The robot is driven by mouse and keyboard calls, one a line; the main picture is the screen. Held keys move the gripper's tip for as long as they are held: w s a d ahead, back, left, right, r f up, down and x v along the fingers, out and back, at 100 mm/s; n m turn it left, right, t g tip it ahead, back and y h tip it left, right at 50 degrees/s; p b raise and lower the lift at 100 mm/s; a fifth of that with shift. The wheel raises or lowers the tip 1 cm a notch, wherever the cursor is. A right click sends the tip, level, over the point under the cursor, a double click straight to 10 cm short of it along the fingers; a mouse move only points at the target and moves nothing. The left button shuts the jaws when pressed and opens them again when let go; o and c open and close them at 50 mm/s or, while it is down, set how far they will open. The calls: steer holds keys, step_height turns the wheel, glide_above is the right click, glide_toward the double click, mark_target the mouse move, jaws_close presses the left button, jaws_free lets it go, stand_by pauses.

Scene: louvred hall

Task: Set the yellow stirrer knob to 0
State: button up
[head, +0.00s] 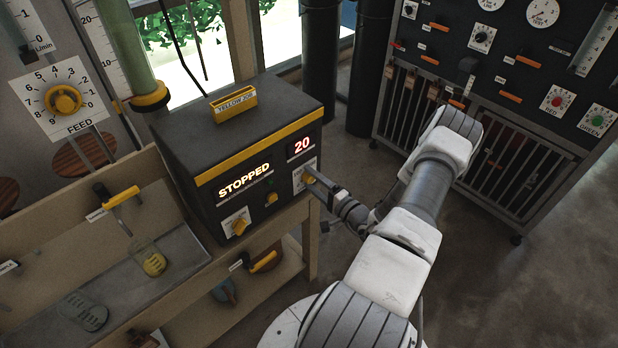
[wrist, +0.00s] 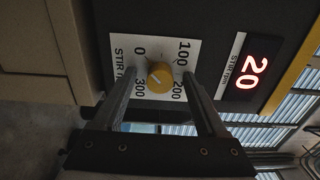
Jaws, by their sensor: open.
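The yellow stirrer knob (wrist: 160,77) sits on a white dial plate marked 0, 100, 200 and 300. A short light mark on the knob points toward the 0 side. The red display (wrist: 254,74) beside it reads 20. In the head view the knob (head: 309,179) is on the right part of the dark machine's front, partly hidden by my gripper (head: 318,184). In the wrist view my gripper (wrist: 159,76) is open, with one finger on each side of the knob. I cannot tell whether the fingers touch it.
The dark machine (head: 258,108) carries a yellow band, a STOPPED display (head: 244,181) and a second yellow knob (head: 238,226) at lower left. A FEED dial (head: 64,100) is at far left. A black panel (head: 470,60) stands behind my arm. Floor at right is clear.

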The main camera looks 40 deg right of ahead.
steer(key=s, duration=0.7)
steer(key=shift+d, duration=0.3)
steer(key=s+d+b, duration=0.1)
steer(key=s, duration=1.6)
steer(key=shift+s+d, duration=0.15)
